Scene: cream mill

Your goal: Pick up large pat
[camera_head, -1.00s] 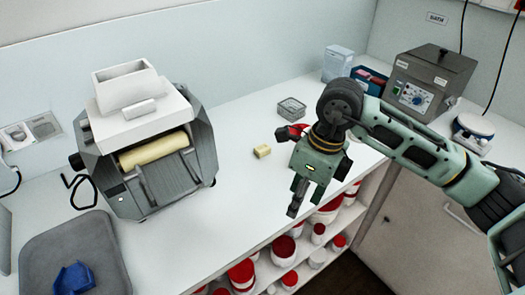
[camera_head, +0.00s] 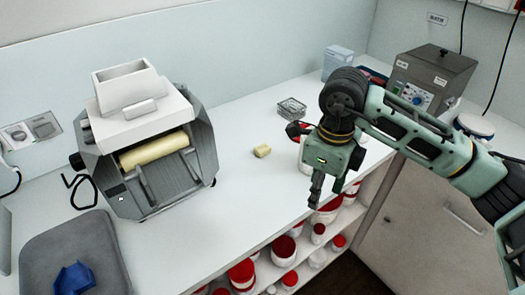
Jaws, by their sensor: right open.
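A small yellow block (camera_head: 262,151), which looks like the pat, lies on the white counter right of the mill. My right gripper (camera_head: 316,196) hangs fingers-down over the counter's front edge, to the right of and nearer than the block. It is open and apart from the block. Nothing shows between its fingers. My left gripper is not in view.
The mill (camera_head: 150,140) with a cream roller stands at the left. A wire basket (camera_head: 291,108) sits behind the block. A grey mat (camera_head: 72,255) with a blue item (camera_head: 74,278) lies front left. A water bath (camera_head: 428,82) stands back right. Red-lidded tubs (camera_head: 283,247) fill the shelves below.

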